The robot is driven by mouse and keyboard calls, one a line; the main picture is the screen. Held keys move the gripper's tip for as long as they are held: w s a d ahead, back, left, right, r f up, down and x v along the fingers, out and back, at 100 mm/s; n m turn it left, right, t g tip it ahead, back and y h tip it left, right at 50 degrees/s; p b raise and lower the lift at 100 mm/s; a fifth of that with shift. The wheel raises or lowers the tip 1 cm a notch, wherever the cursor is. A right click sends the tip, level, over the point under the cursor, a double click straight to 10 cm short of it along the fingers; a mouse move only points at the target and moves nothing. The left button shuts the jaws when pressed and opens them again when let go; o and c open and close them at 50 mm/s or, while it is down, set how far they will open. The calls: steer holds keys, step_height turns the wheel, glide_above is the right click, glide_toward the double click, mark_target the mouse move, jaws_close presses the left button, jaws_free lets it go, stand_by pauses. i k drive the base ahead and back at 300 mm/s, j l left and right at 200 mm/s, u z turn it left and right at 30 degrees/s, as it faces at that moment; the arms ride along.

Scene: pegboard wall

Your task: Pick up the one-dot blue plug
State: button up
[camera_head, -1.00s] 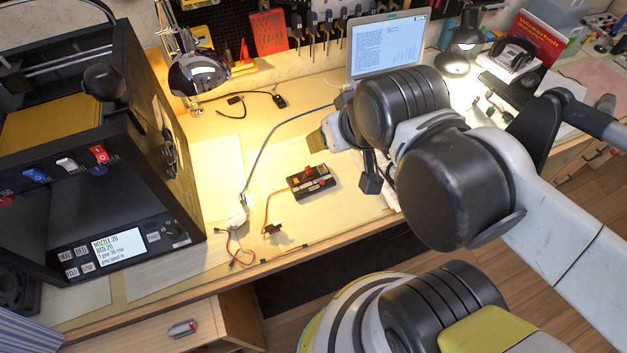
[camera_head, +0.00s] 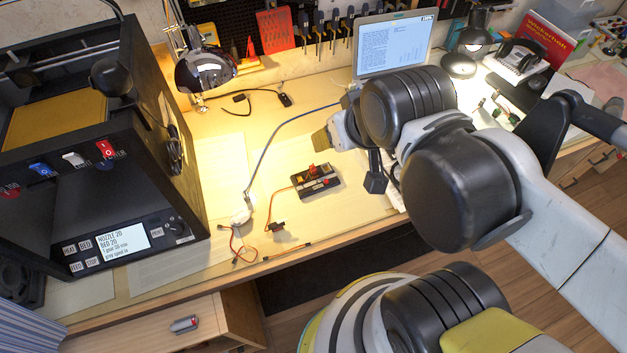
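I cannot make out a one-dot blue plug in this view. A black box with red parts (camera_head: 316,181) lies on the middle of the desk, with an orange wire running from its left side. A blue cable (camera_head: 283,126) runs across the desk to a small white piece (camera_head: 241,216). My gripper (camera_head: 348,158) is at the end of my arm, above the desk and right of the black box. It is seen from behind and partly hidden by my arm's dark joints. I cannot tell whether it is open or shut, or whether it holds anything.
A black 3D printer (camera_head: 95,165) fills the left side. A laptop (camera_head: 393,47) stands at the back, with lamps (camera_head: 205,70) and (camera_head: 474,40) either side. A small dark servo (camera_head: 277,227) and loose wires lie near the front edge. An open drawer (camera_head: 150,325) juts out below.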

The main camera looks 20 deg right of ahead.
mark_target(246, 197)
steer(key=j+u, duration=0.45)
steer(key=j, duration=1.15)
steer(key=k, duration=0.05)
